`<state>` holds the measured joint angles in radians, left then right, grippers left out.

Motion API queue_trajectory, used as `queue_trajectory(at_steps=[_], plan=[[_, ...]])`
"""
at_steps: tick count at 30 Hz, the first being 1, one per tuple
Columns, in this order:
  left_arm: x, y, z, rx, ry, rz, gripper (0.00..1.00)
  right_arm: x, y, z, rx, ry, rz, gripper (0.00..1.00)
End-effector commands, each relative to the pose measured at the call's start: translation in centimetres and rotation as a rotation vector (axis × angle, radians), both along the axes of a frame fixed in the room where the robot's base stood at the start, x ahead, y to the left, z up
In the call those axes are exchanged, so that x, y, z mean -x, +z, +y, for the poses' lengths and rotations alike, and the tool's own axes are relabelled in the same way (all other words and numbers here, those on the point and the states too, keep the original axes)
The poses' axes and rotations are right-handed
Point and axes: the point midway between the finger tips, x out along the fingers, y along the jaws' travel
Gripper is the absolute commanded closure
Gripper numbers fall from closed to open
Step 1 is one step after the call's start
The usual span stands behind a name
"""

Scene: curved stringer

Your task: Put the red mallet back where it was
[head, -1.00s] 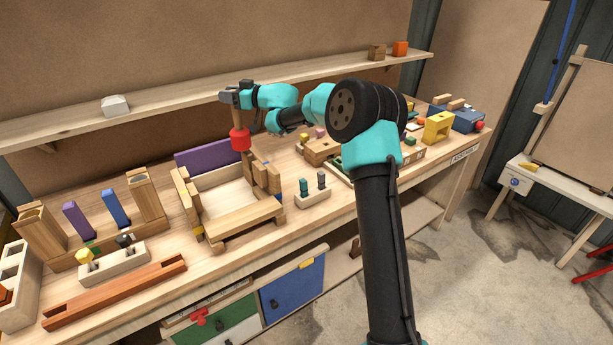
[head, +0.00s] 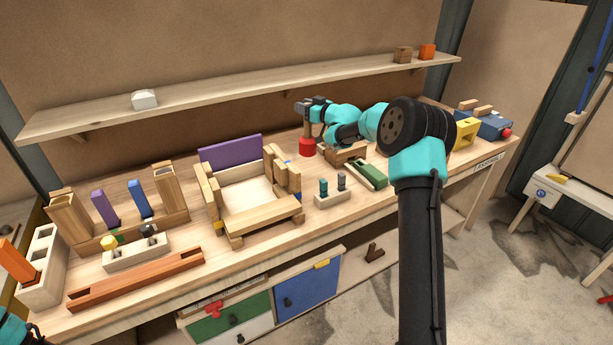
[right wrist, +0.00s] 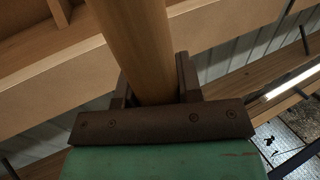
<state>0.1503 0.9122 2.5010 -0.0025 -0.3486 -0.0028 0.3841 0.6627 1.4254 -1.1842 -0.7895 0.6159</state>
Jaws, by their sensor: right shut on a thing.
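The red mallet (head: 308,147) is upright with its red head down and its wooden handle up, at the back of the workbench. I cannot tell whether its head touches the bench top. My right gripper (head: 307,108) is shut on the upper part of the handle. In the right wrist view the wooden handle (right wrist: 138,50) runs between the two dark fingers. A teal part of my left arm shows at the bottom left corner of the head view; its gripper is out of view.
A wooden frame with a purple board (head: 231,150) stands left of the mallet. A wooden block piece (head: 345,153) and a green piece (head: 368,174) lie to its right. A peg block (head: 332,198) stands in front. A shelf (head: 240,91) runs behind.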

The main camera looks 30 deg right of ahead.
Motion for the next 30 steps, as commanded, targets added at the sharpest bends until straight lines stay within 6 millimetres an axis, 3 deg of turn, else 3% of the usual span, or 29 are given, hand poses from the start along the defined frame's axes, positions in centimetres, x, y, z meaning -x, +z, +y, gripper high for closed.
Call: queue_trajectory(at_steps=[8,19,30], plan=[[0.0,0.0,0.0,0.000,0.000,0.000,0.39,0.0,-0.5,0.0,-0.002,0.001,0.001,1.00],[0.0,0.0,0.0,0.000,0.000,0.000,0.39,0.0,-5.8,0.1,-0.002,0.002,0.002,1.00],[0.0,0.0,0.0,0.000,0.000,0.000,0.39,0.0,-6.3,0.1,0.000,0.002,0.000,1.00]])
